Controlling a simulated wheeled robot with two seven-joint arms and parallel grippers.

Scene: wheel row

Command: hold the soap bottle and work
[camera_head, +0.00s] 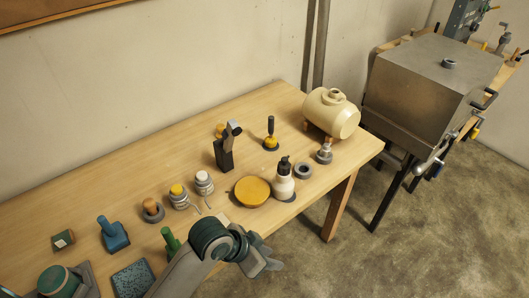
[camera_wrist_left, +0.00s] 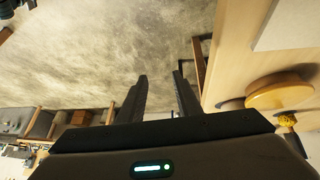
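The soap bottle (camera_head: 283,184) is white with a black pump top. It stands upright near the front edge of the table in the head view, on a small dark round base. My left gripper (camera_head: 270,256) is below and slightly left of it in the picture, past the table's front edge and apart from the bottle. In the left wrist view the two dark fingers (camera_wrist_left: 162,97) are spread, with only floor between them. I cannot make out the bottle for sure in that view. My right gripper is not in view.
A yellow disc (camera_head: 252,191) lies just left of the bottle, and a grey ring (camera_head: 303,171) lies to its right. A cream tank (camera_head: 332,113) stands at the table's right end. Several small tools and jars crowd the table's left half. Concrete floor is open in front.

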